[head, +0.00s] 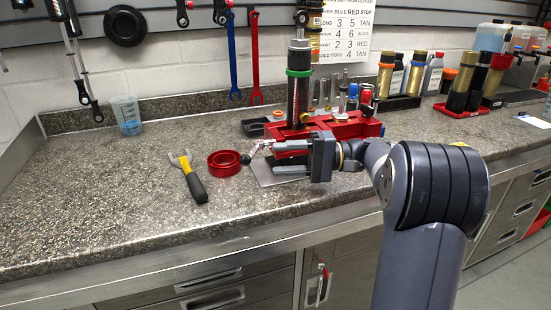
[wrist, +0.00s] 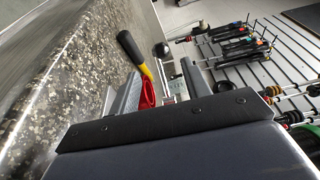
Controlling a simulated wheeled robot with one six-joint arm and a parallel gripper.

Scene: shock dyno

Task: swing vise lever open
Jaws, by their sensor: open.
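The red vise (head: 352,127) sits on the bench and carries an upright shock body (head: 298,95) with a green ring. The vise lever (head: 258,150) is a thin metal rod ending in a black ball knob (head: 245,159), pointing left and toward the bench front. My gripper (head: 275,156) is open at the front left of the vise, with its fingertips close to the lever. In the wrist view, the knob (wrist: 162,50) shows beyond and between the open fingers (wrist: 158,85). I cannot tell whether a finger touches the rod.
A red ring (head: 224,164) and a pin wrench with yellow-and-black handle (head: 193,182) lie left of the lever. A measuring cup (head: 127,115) stands at the back left. Bottles and shock bodies stand at the back right. The front left bench top is clear.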

